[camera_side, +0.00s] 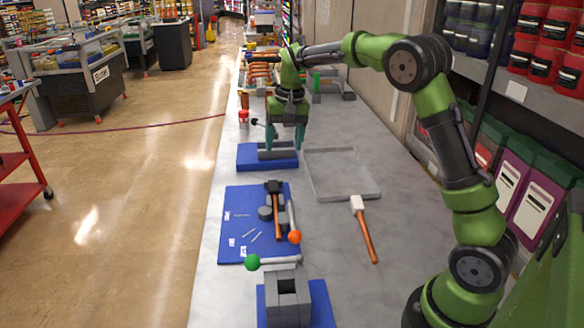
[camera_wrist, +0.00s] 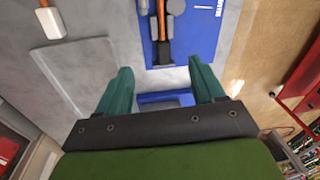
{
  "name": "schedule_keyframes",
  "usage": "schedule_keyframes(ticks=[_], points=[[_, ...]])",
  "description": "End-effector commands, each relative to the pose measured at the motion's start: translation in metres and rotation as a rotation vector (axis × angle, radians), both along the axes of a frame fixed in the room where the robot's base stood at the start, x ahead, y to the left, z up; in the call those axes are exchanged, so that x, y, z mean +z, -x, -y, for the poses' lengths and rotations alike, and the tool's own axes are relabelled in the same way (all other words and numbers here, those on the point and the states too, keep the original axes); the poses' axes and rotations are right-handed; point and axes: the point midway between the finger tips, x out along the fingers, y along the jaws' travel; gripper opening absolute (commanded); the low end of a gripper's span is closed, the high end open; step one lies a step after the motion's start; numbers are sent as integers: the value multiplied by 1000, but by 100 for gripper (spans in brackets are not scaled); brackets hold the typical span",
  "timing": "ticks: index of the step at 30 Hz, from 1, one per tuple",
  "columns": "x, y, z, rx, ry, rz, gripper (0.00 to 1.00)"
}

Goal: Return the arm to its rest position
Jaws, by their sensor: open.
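My gripper (camera_side: 286,145) hangs over the far blue mat (camera_side: 247,160), with its teal fingers pointing down, spread apart and with nothing between them. A grey block (camera_side: 278,153) lies on that mat below the fingers. The gap between fingertips and block is hard to judge from the side. In the wrist view my gripper (camera_wrist: 160,72) is also open and empty, and part of a blue mat (camera_wrist: 165,98) shows between the fingers. My arm reaches over from the right with its elbow raised.
A shallow grey tray (camera_side: 374,190) lies right of the mat. A black-headed hammer (camera_side: 276,205) lies on another blue mat (camera_side: 232,205). A white-headed mallet (camera_side: 357,204) lies on bare table. A grey block fixture (camera_side: 288,300) stands in front, near rods with green (camera_side: 252,262) and orange (camera_side: 294,237) balls.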

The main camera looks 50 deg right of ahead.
Motion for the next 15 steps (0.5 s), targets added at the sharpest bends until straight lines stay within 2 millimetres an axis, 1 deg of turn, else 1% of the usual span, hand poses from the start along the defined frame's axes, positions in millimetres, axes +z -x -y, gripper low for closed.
schedule_keyframes(ticks=[1, 5, 6, 8, 10, 15], points=[[13, 17, -12, 20, -10, 37, 68], [31, 60, -41, 72, -26, 127, 68], [36, 74, -50, 89, -30, 155, 68], [41, 96, -63, 111, -33, 196, 68], [45, 122, -77, 139, -35, 245, 68], [44, 185, -107, 205, -30, 362, 68]])
